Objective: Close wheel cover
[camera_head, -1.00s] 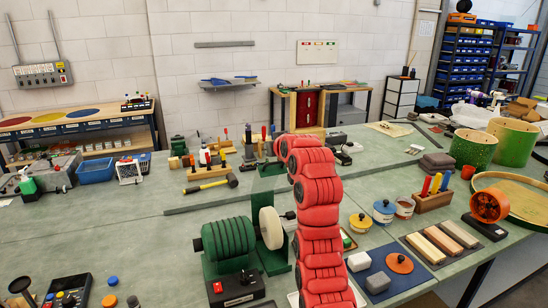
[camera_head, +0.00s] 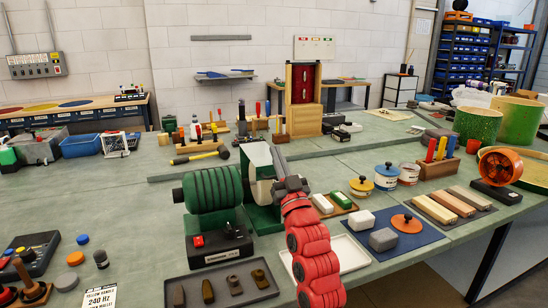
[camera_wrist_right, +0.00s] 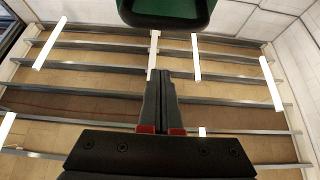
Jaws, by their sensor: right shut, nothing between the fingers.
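The green bench grinder motor (camera_head: 213,190) stands on a dark base with a red switch. To its right is the pale wheel (camera_head: 262,191), partly hidden by the green wheel cover (camera_head: 279,160) and my arm. I cannot tell exactly how far open the cover is. My right gripper (camera_head: 279,184), on a red segmented arm, is just right of the wheel. In the right wrist view its fingers (camera_wrist_right: 158,76) are shut and empty, pointing at a green dark-edged part (camera_wrist_right: 168,14) that looks like the cover, with a visible gap between. My left gripper is out of view.
A white tray (camera_head: 347,255) lies under my right arm. A dark tray (camera_head: 222,288) with several small pieces is in front of the grinder. A blue mat (camera_head: 415,240) with blocks and a mallet (camera_head: 200,156) are nearby.

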